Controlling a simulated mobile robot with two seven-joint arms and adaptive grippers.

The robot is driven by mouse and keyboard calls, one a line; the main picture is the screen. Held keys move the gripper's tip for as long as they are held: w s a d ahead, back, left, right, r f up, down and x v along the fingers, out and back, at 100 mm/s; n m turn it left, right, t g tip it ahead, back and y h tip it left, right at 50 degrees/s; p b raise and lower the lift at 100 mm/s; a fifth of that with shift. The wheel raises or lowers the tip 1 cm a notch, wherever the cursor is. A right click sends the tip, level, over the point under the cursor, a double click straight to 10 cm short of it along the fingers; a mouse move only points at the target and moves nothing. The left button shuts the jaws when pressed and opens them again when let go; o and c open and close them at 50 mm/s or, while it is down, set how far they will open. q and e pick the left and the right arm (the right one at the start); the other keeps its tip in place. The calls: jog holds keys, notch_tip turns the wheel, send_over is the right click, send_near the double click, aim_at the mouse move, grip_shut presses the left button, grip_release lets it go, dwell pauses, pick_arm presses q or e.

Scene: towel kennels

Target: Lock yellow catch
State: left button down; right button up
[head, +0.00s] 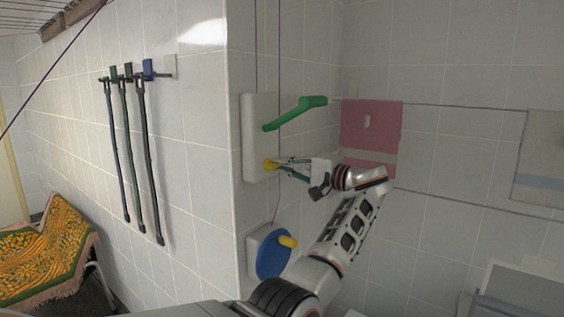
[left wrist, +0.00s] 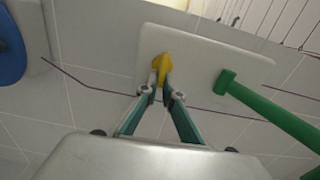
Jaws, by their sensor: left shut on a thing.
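The yellow catch (head: 270,165) sits low on a white wall plate (head: 257,110), below a green lever handle (head: 297,112). My left gripper (head: 277,163) reaches to the catch from the right, its fingertips at the catch. In the left wrist view the fingers (left wrist: 161,84) are closed together on the yellow catch (left wrist: 163,66), hiding part of it. The green handle (left wrist: 265,108) shows to the right of the fingers there, apart from them. My right gripper is not in view.
A blue disc with a yellow knob (head: 273,253) is on the wall below. Several poles (head: 130,150) hang at the left. A patterned towel (head: 42,250) lies far left.

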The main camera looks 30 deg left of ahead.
pick_arm(q)
jog(key=shift+m, duration=0.3)
jog(key=c, duration=2.2)
grip_release()
